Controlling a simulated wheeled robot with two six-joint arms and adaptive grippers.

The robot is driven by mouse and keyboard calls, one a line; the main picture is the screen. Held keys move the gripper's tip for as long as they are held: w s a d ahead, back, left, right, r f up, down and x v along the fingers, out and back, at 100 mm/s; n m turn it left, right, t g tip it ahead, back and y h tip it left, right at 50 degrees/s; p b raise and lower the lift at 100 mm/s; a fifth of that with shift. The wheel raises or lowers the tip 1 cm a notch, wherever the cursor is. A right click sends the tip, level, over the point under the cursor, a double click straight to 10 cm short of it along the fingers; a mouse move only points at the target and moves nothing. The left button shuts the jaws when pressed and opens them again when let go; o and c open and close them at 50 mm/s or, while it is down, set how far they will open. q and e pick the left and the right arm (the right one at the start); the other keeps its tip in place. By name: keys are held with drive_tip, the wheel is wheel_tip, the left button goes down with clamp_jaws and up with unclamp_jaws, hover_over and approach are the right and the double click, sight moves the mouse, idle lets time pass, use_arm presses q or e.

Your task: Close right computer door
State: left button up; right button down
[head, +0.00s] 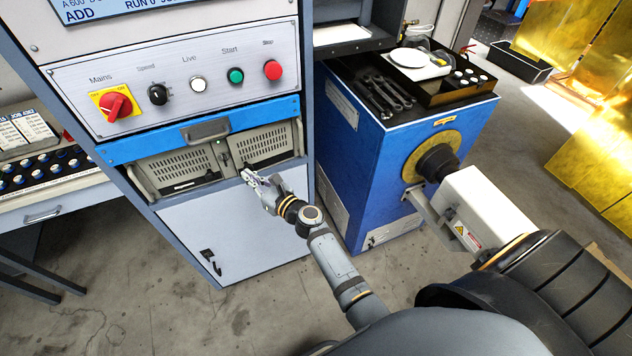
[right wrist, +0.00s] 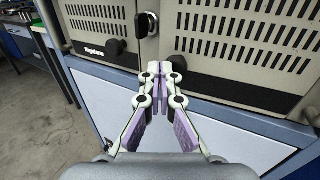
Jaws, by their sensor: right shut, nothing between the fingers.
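The right computer door (head: 265,146) is a beige vented panel under the blue drawer front, right of the matching left door (head: 180,168). In the right wrist view the right door (right wrist: 250,38) fills the upper right. It looks nearly level with the left door (right wrist: 92,25); I cannot tell whether it is fully shut. A small lock (right wrist: 147,23) sits between them. My right gripper (head: 248,176) is shut and empty, just below and in front of the doors' inner edges. Its fingertips (right wrist: 163,72) show before the dark lower strip; contact is unclear. My left gripper is out of view.
A blue drawer front with a handle (head: 206,130) spans above the doors, below the switch panel (head: 185,85). A grey lower cabinet door (head: 240,225) is beneath. A blue machine (head: 365,160) with tools on top stands at the right. The floor in front is clear.

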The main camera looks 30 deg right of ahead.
drive_tip(key=shift+x, duration=0.85)
drive_tip(key=shift+r, duration=0.1)
drive_tip(key=v, duration=1.2)
drive_tip(key=s+d+f+n+g+h, duration=0.1)
drive_tip(key=s+d+f+n+g, duration=0.15)
drive_tip(key=s+f+n, duration=0.65)
drive_tip(key=s+d+f+n+g+h, duration=0.2)
drive_tip(key=f+g, duration=0.2)
drive_tip(key=f, duration=1.1)
drive_tip(key=s+d+f+n+g+h, duration=0.1)
drive_tip(key=s+d+f+n+g, duration=0.15)
drive_tip(key=s+f+n, duration=0.65)
drive_tip(key=s+d+f+n+g+h, duration=0.1)
drive_tip(key=s+d+f+n+g, duration=0.2)
drive_tip(key=s+f+n, duration=0.3)
drive_tip(key=s+d+f+n+g+h, duration=0.2)
drive_tip(key=s+d+f+n, duration=0.3)
drive_tip(key=s+f, duration=0.4)
drive_tip(key=s+n+g, duration=0.1)
drive_tip(key=s, duration=0.4)
drive_tip(key=shift+s+h, duration=0.25)
drive_tip(key=shift+h, duration=0.05)
